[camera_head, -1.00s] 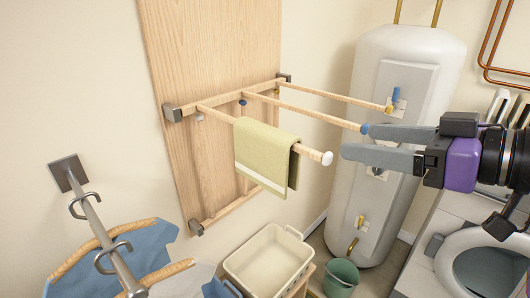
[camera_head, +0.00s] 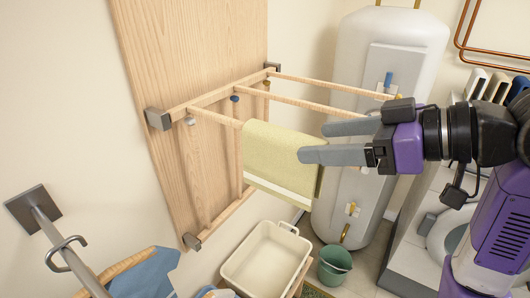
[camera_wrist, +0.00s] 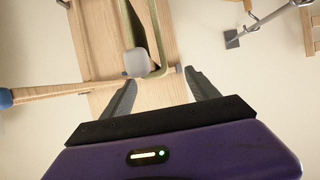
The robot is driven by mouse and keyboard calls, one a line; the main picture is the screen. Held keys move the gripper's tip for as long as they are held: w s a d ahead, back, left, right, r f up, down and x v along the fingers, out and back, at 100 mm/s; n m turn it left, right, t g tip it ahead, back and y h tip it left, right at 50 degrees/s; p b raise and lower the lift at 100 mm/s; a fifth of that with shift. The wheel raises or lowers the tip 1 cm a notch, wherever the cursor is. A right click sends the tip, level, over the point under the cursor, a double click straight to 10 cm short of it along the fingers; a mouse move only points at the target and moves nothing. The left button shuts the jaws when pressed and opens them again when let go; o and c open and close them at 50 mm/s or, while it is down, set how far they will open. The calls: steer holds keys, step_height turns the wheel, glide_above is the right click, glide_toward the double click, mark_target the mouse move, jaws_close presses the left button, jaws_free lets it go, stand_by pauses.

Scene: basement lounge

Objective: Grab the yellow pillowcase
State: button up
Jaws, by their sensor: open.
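The yellow pillowcase (camera_head: 275,158), pale yellow-green with a white band near its lower edge, hangs folded over the front rod of a wall-mounted wooden drying rack (camera_head: 211,95). In the wrist view the pillowcase (camera_wrist: 131,25) shows nearly edge-on, with the rod's white end knob (camera_wrist: 137,62) in front of it. My gripper (camera_head: 312,140) is open and empty, just right of the pillowcase at about rod height. In the wrist view my gripper's fingers (camera_wrist: 160,79) point at the rod end, and the cloth's lower part shows near the gap between them. I cannot tell whether they touch it.
Another rack rod with a blue tip (camera_wrist: 6,97) lies left in the wrist view. A white water heater (camera_head: 365,140) stands behind my gripper. A cream basin (camera_head: 267,258) and a green bucket (camera_head: 335,264) are below. A metal hook rail (camera_head: 62,245) is at lower left.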

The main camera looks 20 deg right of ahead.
mark_target(284, 137)
steer(key=shift+x, duration=0.8)
steer(key=shift+w+d+r+p+x, duration=0.1)
steer(key=shift+p+x, duration=0.15)
steer(key=shift+x, duration=0.95)
steer(key=shift+w+d+r+p+x, duration=0.15)
steer(key=shift+p+x, duration=0.15)
steer(key=shift+x, duration=0.85)
steer(key=shift+w+d+r+p+x, duration=0.1)
steer(key=shift+p+x, duration=0.15)
steer(key=shift+x, duration=0.95)
jaws_close()
steer(key=shift+r, duration=0.15)
